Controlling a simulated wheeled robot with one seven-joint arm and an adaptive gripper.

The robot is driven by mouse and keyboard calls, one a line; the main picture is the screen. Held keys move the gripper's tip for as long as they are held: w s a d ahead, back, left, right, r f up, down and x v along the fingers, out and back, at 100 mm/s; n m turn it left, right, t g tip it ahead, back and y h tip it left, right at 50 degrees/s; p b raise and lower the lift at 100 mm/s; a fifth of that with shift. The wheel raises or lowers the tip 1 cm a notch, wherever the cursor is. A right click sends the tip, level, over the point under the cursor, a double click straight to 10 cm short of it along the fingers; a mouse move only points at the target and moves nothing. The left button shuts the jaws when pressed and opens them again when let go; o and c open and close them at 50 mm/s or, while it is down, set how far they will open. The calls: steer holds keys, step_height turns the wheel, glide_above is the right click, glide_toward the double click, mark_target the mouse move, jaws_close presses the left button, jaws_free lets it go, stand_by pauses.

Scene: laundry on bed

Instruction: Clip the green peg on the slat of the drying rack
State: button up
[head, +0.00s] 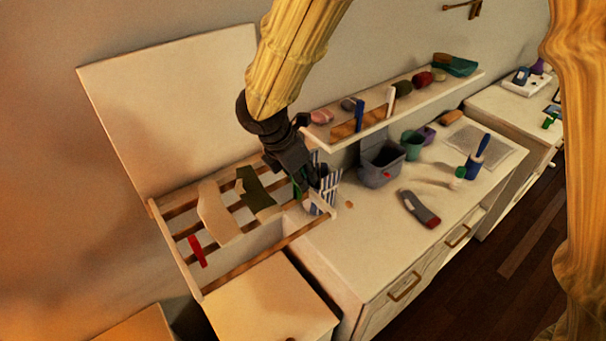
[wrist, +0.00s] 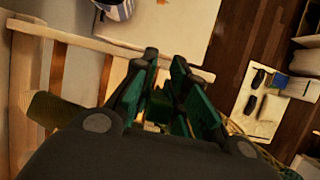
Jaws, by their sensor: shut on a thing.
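My gripper (head: 303,188) is shut on a green peg, seen in the wrist view (wrist: 166,103) between the fingertips; the fingers hide much of it. The wooden drying rack (head: 172,214) with several slats lies at left in the head view, and its frame shows at left in the wrist view (wrist: 75,40). My gripper is above the rack's right end. I cannot tell whether the peg touches a slat. A red peg (head: 197,251) sits on a slat at the rack's front left.
A pale cloth (head: 217,212) and a dark olive cloth (head: 254,190) hang over the slats. A blue-and-white striped container (head: 327,192) stands close beside my gripper. A grey bin (head: 380,162) and a grey-red handheld object (head: 419,208) are on the counter. A shelf (head: 440,90) is behind.

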steer(key=shift+f+b, duration=0.85)
steer(key=shift+f, duration=0.9)
steer(key=o, duration=0.8)
steer(key=shift+c, duration=0.2)
steer(key=v, duration=1.2)
steer(key=shift+d, duration=0.1)
